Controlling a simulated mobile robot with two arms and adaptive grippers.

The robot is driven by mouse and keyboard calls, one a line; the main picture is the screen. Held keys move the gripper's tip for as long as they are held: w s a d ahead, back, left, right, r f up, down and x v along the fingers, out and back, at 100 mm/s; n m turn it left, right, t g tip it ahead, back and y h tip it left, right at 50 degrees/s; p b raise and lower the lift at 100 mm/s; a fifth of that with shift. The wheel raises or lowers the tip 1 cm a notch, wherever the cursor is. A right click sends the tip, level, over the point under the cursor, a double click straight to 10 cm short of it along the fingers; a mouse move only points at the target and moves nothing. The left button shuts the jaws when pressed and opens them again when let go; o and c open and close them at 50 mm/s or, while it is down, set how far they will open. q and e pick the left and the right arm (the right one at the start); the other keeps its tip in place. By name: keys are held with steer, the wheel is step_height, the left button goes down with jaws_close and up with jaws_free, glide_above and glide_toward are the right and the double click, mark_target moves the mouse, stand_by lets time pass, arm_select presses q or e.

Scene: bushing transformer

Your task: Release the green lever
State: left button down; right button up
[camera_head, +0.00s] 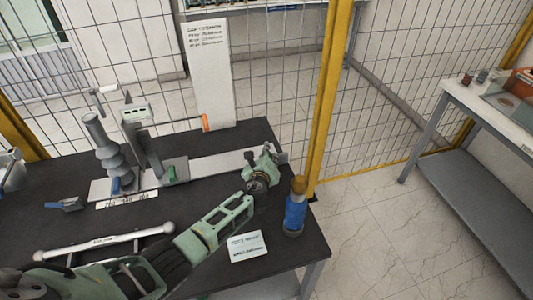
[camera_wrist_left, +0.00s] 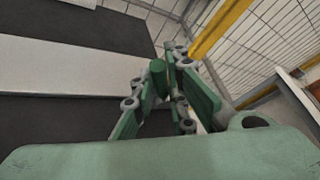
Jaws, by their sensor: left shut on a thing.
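My left gripper (camera_head: 264,164) is over the far right end of a long light metal plate (camera_head: 225,160) on the dark table. In the left wrist view its jointed fingers (camera_wrist_left: 161,88) are closed around a short, upright green cylinder, the green lever (camera_wrist_left: 157,72). The fingers cover much of the lever, and its base is hidden. In the head view I cannot separate the lever from the green gripper. My right gripper is not in view.
A grey ribbed bushing (camera_head: 104,146) and a clamp stand (camera_head: 144,148) occupy the plate's left part. A blue bottle (camera_head: 295,212) stands near the table's right edge, close to my arm. A white card (camera_head: 246,246) and a metal bar (camera_head: 105,242) lie in front. A wire fence (camera_head: 275,75) runs behind.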

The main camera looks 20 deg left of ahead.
arm_select(q)
steer(key=shift+s+a+f, duration=0.1)
steer(key=shift+f, duration=0.1)
steer(key=c, duration=2)
jaws_free()
steer(key=shift+o, duration=1.3)
steer(key=shift+r, duration=0.1)
steer(key=v, duration=1.2)
